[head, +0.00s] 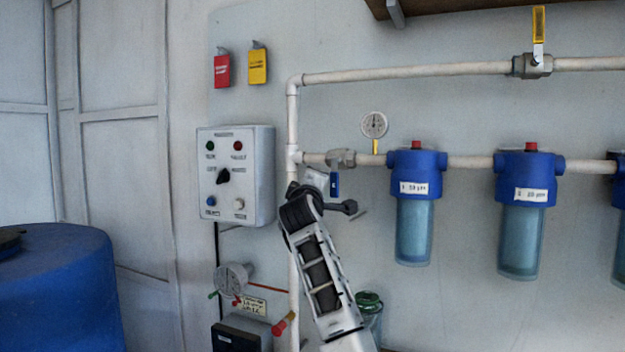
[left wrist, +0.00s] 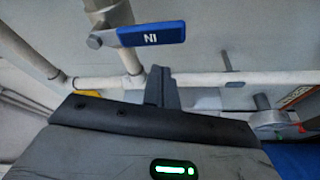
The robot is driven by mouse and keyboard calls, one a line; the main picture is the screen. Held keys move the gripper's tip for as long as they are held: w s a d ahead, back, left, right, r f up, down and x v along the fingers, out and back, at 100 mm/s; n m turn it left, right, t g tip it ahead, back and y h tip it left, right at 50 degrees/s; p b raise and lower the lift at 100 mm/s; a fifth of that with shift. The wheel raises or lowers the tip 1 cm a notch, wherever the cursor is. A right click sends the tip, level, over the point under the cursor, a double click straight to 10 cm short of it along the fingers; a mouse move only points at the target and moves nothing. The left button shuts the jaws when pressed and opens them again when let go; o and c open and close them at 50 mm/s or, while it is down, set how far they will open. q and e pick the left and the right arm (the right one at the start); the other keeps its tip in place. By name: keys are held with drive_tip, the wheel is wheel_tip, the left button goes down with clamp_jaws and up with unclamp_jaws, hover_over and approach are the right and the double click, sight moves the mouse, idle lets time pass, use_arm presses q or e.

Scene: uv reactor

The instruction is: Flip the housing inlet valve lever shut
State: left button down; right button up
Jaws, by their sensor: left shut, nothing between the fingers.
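The housing inlet valve (head: 341,158) sits on the lower horizontal pipe, left of the gauge. Its blue lever (head: 334,185) hangs straight down, across the pipe. In the left wrist view the lever (left wrist: 152,34), marked "IN", points right, square to its short pipe. My left gripper (left wrist: 160,86) is shut and empty. Its fingertips are just below the lever in that view, with a small gap apparent. In the head view my left arm rises from the bottom, its wrist just left of and below the lever; the fingertips are hard to make out there. My right gripper is not in view.
Blue filter housings (head: 415,180) hang to the right, with a gauge (head: 374,125) near the valve. A control box (head: 236,176) is on the wall at left. A yellow-handled valve (head: 538,58) is on the upper pipe. A blue drum (head: 58,290) stands lower left.

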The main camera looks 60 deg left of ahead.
use_arm(q)
drive_tip(key=s+r+b+v, duration=0.1)
drive_tip(key=b+v, duration=0.1)
drive_tip(key=v, duration=0.7)
drive_tip(key=shift+s, duration=0.15)
drive_tip(key=w+d+f+m+t+h, duration=0.5)
drive_tip(key=w+d+f+m, duration=0.65)
drive_tip(key=w+m, duration=0.2)
drive_tip(key=w+d+f+m+h, duration=0.3)
drive_tip(key=d+f+m+h, duration=0.3)
drive_tip(key=d+f, duration=0.7)
drive_tip(key=s+d+f+m+g+h, duration=0.1)
drive_tip(key=s+d+f+m+h, duration=0.15)
drive_tip(key=d+f, duration=0.4)
drive_tip(key=s+d+f+m+h, duration=0.1)
drive_tip(key=s+d+f+m, duration=0.15)
drive_tip(key=f, duration=0.75)
drive_tip(key=s+d+f+m+g+h, duration=0.3)
drive_tip(key=s+d+f+h, duration=0.1)
drive_tip(key=s+d+f, duration=0.8)
drive_tip(key=s+d, duration=0.2)
drive_tip(key=s, duration=0.1)
drive_tip(key=shift+d+m+g+h, duration=0.25)
drive_tip(key=shift+m+g+h, duration=0.1)
drive_tip(key=shift+g, duration=0.05)
